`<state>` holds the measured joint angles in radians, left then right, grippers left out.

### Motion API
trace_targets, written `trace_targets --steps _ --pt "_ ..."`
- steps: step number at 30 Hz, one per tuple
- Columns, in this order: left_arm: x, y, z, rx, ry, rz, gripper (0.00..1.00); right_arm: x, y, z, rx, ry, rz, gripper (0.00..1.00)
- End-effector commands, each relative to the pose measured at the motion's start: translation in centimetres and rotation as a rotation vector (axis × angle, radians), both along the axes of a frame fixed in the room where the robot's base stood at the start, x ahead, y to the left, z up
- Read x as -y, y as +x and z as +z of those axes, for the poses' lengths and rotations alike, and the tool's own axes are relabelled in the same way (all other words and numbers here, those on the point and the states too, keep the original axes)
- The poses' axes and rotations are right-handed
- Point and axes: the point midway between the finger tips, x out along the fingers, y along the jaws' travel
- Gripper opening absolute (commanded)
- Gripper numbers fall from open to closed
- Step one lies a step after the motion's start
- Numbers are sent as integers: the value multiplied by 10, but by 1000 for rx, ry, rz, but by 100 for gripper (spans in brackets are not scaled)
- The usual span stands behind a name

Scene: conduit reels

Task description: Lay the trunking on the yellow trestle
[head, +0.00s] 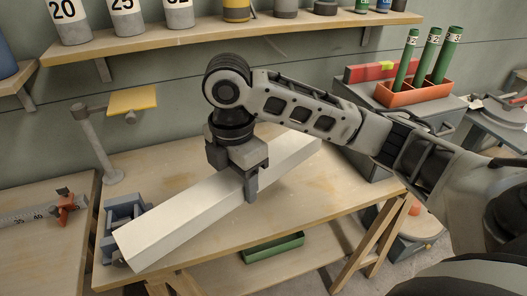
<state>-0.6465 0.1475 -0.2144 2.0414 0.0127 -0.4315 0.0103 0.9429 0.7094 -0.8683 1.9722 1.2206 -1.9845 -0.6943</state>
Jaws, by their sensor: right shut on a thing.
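The trunking is a long white square bar (175,220), lying slantwise over the wooden workbench in the head view. Its near end is at the lower left and its far end at the upper right. My right gripper (249,188) is shut on it from above, near its middle. Whether the bar touches the bench top is hard to tell. A yellow plate (132,101) sits on a grey post at the back left of the bench; it is the only yellow support I see, and nothing lies on it. My left gripper is not in view.
A blue-grey vise-like block (110,243) stands beside the bar's near end. An orange holder (415,93) with green tubes stands on a grey cabinet at right. A shelf (200,38) with several labelled cylinders runs along the wall. A green tray (273,247) lies under the bench.

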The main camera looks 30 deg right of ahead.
Motion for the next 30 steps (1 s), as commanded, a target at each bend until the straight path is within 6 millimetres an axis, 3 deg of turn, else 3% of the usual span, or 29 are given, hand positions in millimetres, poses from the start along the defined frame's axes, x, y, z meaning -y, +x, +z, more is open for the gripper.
trace_targets --steps 11,15,21,26,30 --pt "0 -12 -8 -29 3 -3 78 65 45 -33 -2 -2 6 16" --pt "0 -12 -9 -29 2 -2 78 87 60 -58 -3 0 8 16" --pt "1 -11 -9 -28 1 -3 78 104 74 -84 1 0 11 16" --pt "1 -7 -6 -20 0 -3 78 110 78 -94 1 0 12 16" --pt "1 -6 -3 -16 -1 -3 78 113 79 -113 -1 -1 13 16"
